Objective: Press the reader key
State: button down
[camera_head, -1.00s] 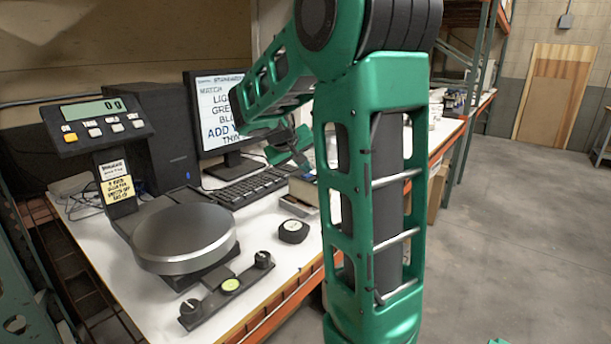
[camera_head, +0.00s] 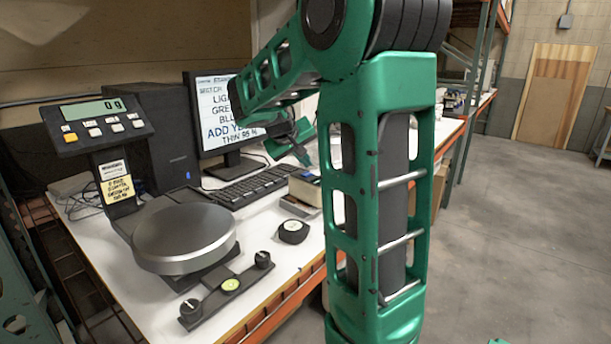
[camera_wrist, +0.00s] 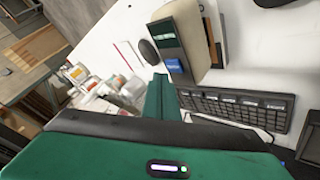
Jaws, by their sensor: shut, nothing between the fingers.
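The reader is a beige block with a dark face (camera_wrist: 166,40) in the wrist view, at upper centre. Its blue key (camera_wrist: 174,65) sits at the near end of that face, below a small green display. In the head view the reader (camera_head: 305,190) stands on the bench right of the keyboard, partly hidden by my arm. My gripper (camera_head: 306,160) is shut and empty, above and behind the reader in that view. In the wrist view its green fingers (camera_wrist: 161,82) point toward the reader, just left of the blue key. I cannot tell the remaining gap.
A keyboard (camera_head: 250,187) lies before the monitor (camera_head: 215,105). A scale with a round pan (camera_head: 185,232), a small round black object (camera_head: 293,231) and a black bar with knobs (camera_head: 228,287) stand nearer. Several blurred containers (camera_wrist: 100,88) show left in the wrist view.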

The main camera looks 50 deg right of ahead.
aim_at(305, 175)
jog(key=shift+r, duration=2.4)
jog(key=shift+s+f, duration=0.15)
jog(key=s+a+f+g+y, duration=0.1)
jog(key=s+a+f+y, duration=0.2)
jog(key=s+a+f, duration=0.2)
jog(key=s+a+f+y, duration=0.3)
jog(key=s+a+f, duration=0.3)
jog(key=s+a, duration=0.4)
jog(key=s+a+f+g+y, duration=0.1)
jog(key=s+a+f+y, duration=0.2)
jog(key=s+a+f, duration=0.3)
jog(key=s+a, duration=0.1)
jog(key=s, duration=0.4)
jog(key=shift+s+a+m+g, duration=0.3)
jog(key=shift+s+a, duration=0.05)
jog(key=shift+a, duration=0.05)
jog(key=shift+w, duration=0.1)
